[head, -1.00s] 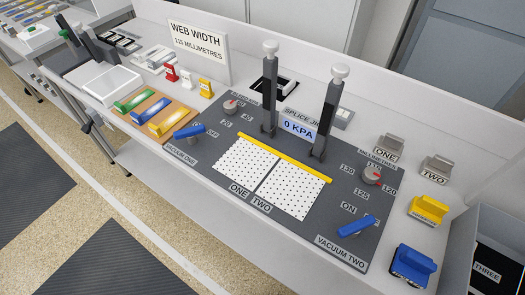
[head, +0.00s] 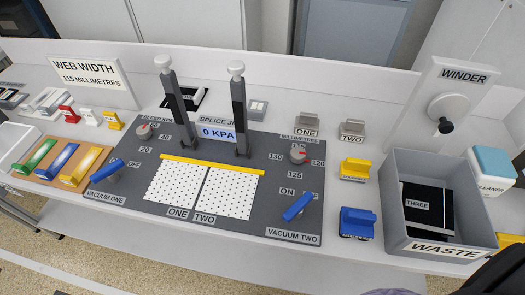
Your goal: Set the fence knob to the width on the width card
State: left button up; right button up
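The width card (head: 97,80) stands upright at the back left and reads WEB WIDTH, 115 MILLIMETRES. The fence knob (head: 298,154) is a grey round knob with a red pointer, on the right part of the dark splice panel (head: 262,225). The labels MILLIMETRES, 120, 125 and 130 stand around it; the label above the knob is too small to read surely. The red pointer appears to point right and slightly down, toward 120. Neither of my grippers shows in the head view.
Two tall dark posts (head: 240,115) with white tops stand left of the knob. A blue lever (head: 298,207) lies below it. Grey, yellow and blue blocks sit to its right. A grey waste bin (head: 455,246) and the winder (head: 447,107) are farther right.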

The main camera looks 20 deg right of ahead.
aim_at(298, 155)
jog(key=i+j+u, duration=0.1)
jog(key=u, duration=0.15)
jog(key=i+j+u, duration=0.25)
jog(key=k+z, duration=0.1)
jog(key=z, duration=0.3)
jog(key=l+z, duration=0.15)
jog(key=z, duration=0.2)
jog(key=k+l+z, duration=0.1)
jog(key=z, duration=0.3)
jog(key=k+l+z, duration=0.1)
jog(key=z, duration=0.25)
